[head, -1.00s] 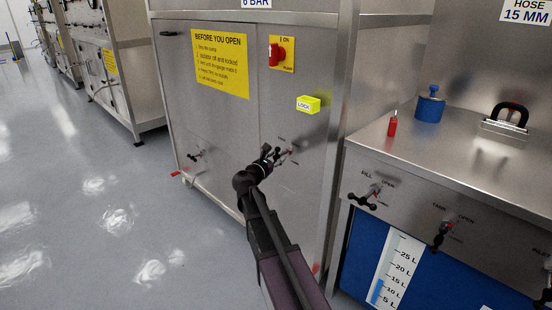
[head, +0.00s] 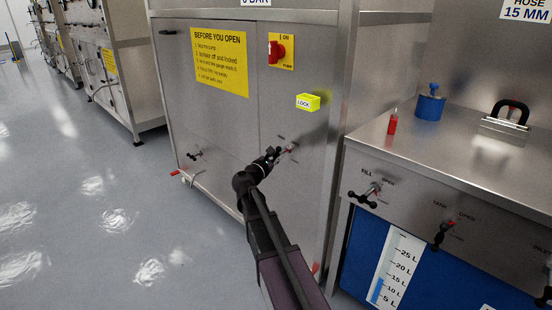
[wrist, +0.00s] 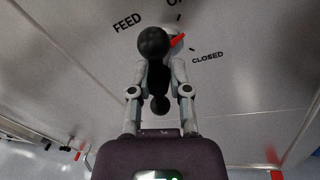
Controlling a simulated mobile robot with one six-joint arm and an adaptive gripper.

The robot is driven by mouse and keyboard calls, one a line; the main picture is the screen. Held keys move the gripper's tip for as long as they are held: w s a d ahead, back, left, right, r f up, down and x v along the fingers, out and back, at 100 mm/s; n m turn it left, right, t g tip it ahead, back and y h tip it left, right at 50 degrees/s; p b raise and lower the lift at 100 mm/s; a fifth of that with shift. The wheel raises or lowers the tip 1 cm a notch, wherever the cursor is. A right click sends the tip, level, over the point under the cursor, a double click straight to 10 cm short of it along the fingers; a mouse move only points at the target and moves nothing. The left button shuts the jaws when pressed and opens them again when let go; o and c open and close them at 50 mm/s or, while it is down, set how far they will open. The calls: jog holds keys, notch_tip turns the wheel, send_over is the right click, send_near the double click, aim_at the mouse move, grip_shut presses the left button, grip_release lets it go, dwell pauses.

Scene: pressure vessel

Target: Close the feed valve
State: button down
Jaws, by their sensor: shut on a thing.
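The feed valve's black handle (wrist: 153,45) shows in the wrist view on the steel panel, with black knobs and a short red pointer (wrist: 177,41). The pointer slants up and right, between the tick by the partly cut-off upper label and the tick by "CLOSED" (wrist: 208,57). The "FEED" label (wrist: 127,22) is left of the handle. My gripper (wrist: 160,75) has a finger on each side of the handle and is shut on it. In the head view my gripper (head: 275,156) is at the cabinet's lower right panel and hides most of the valve.
A red switch (head: 278,51) on a yellow plate and a yellow "LOCK" block (head: 307,103) are above the valve. Another valve (head: 194,154) is lower left. The right bench (head: 459,161) has fill and tank valves on its front.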

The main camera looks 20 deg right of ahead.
jog(key=m, duration=0.2)
jog(key=m+h+b, duration=0.1)
jog(key=m, duration=0.4)
jog(key=shift+w+m+h+b, duration=0.3)
jog(key=shift+b, duration=0.1)
jog(key=m, duration=0.3)
jog(key=m+g+h, duration=0.1)
jog(key=m, duration=0.3)
jog(key=shift+g+b, duration=0.3)
jog(key=shift+b, duration=0.1)
jog(key=c, duration=0.6)
grip_release()
jog(key=shift+s, duration=0.15)
jog(key=shift+c, duration=0.2)
jog(key=shift+s, duration=0.1)
